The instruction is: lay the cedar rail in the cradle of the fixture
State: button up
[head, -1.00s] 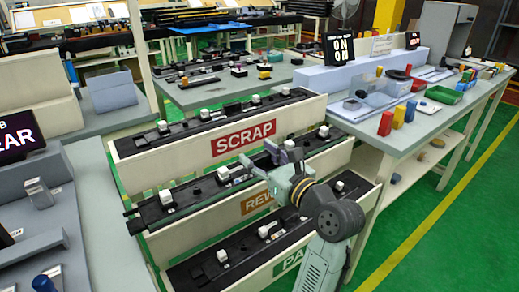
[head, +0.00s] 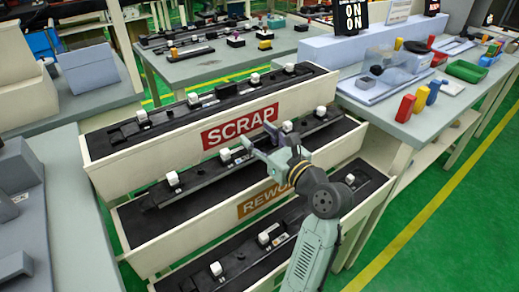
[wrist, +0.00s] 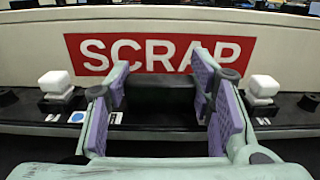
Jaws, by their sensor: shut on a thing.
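My gripper (head: 259,138) is over the middle bin, labelled REWORK. It is shut on a long black rail (head: 205,181) with white blocks along it. In the wrist view my purple-padded fingers (wrist: 160,92) stand either side of a dark middle part of the rail (wrist: 20,116), with a white block to each side. The rail lies lengthwise along the bin; I cannot tell whether it touches the bin floor. No marking shows that it is cedar. I cannot pick out the fixture or its cradle.
The SCRAP bin (head: 133,164) stands behind the REWORK bin (head: 190,228), and a third bin (head: 280,276) in front; both hold similar black rails. A grey bench (head: 75,190) is at left. A bench with coloured blocks (head: 408,117) is at right. Green floor is clear at right.

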aim_at(260, 147)
jog(key=shift+f, duration=1.85)
jog(key=o, duration=1.4)
jog(key=shift+f, duration=0.1)
jog(key=b+v, duration=0.2)
jog(key=v, duration=1)
